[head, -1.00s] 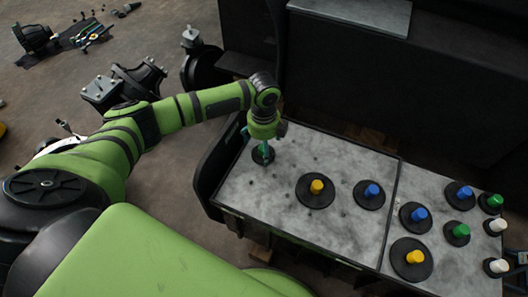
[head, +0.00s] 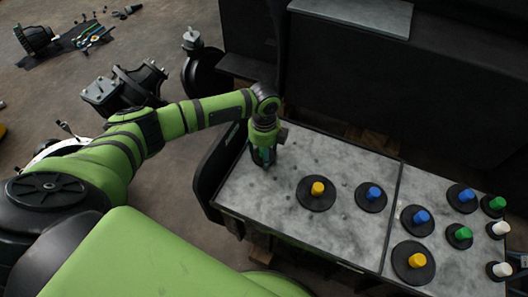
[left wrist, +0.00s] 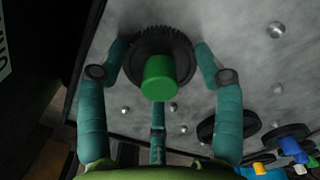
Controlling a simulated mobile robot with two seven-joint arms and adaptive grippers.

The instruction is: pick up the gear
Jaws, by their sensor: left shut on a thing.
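The gear (left wrist: 151,42) in the left wrist view is a black toothed disc with a green knob (left wrist: 159,78) on top. My left gripper (head: 263,158) is low at the left end of the grey speckled board (head: 300,230). In the left wrist view its teal fingers (left wrist: 160,66) are shut around the gear, against its rim. In the head view the gripper hides most of this gear, and I cannot tell whether it is clear of the board. A bluish tip (head: 520,258) at the right edge looks like my right gripper, but too little shows to tell its state.
A yellow-knobbed disc (head: 317,193) and a blue-knobbed disc (head: 370,197) stand on the same board. Several more discs with coloured knobs stand on the right board (head: 450,275). A dark raised edge (head: 208,180) flanks the board's left end. A dark forklift body (head: 370,85) rises behind.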

